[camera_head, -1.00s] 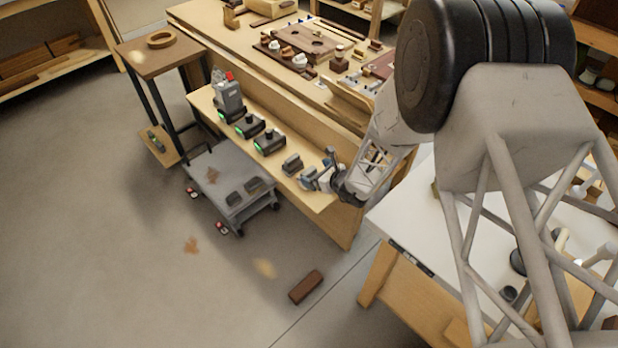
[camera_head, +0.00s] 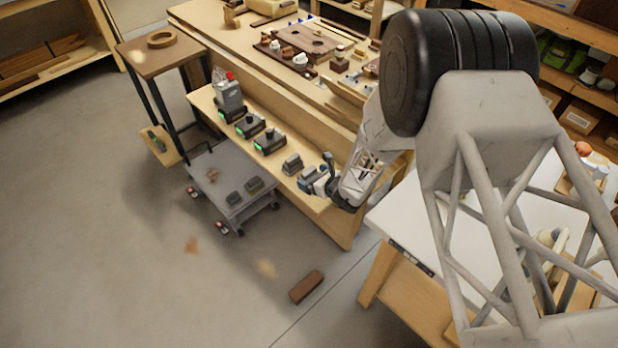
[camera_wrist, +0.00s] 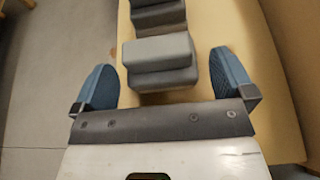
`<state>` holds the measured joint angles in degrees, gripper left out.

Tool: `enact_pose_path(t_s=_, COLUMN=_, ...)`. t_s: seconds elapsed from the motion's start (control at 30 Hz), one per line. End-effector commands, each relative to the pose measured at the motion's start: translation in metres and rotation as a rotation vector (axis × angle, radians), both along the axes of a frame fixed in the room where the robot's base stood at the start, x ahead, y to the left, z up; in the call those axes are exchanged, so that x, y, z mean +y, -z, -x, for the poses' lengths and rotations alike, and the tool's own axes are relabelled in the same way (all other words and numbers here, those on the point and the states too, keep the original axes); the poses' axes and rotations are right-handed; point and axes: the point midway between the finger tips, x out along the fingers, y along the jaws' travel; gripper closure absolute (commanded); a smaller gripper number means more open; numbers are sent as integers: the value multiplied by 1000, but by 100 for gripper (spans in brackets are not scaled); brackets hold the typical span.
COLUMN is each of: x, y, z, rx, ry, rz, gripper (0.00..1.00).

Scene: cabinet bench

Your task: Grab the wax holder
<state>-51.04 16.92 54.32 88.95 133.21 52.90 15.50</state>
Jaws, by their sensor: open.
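A grey stepped block (camera_wrist: 160,65), which looks like the wax holder though I cannot be sure, sits on the narrow wooden shelf (camera_wrist: 232,25). In the wrist view it lies between and slightly beyond the blue fingertips of my gripper (camera_wrist: 168,88), which is open, with a gap on each side. A second, similar grey block (camera_wrist: 158,14) stands just behind it; this is likely the grey block (camera_head: 292,164) in the head view. There my gripper (camera_head: 318,178) is at the shelf's right end, and its fingers partly hide what lies between them.
Dark devices with green lights (camera_head: 268,142) stand farther left along the shelf. A grey cart (camera_head: 215,178) stands in front of it. The workbench (camera_head: 250,48) rises behind. A white-topped table (camera_head: 410,215) is at right. A brown block (camera_head: 306,287) lies on the open floor.

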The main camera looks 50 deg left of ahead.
Motion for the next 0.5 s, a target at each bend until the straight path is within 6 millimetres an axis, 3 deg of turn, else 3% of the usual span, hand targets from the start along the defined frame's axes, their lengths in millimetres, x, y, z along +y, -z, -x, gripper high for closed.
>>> enact_pose_path(t_s=0.5, x=32, y=14, z=0, rx=0, ry=0, rz=1, gripper=0)
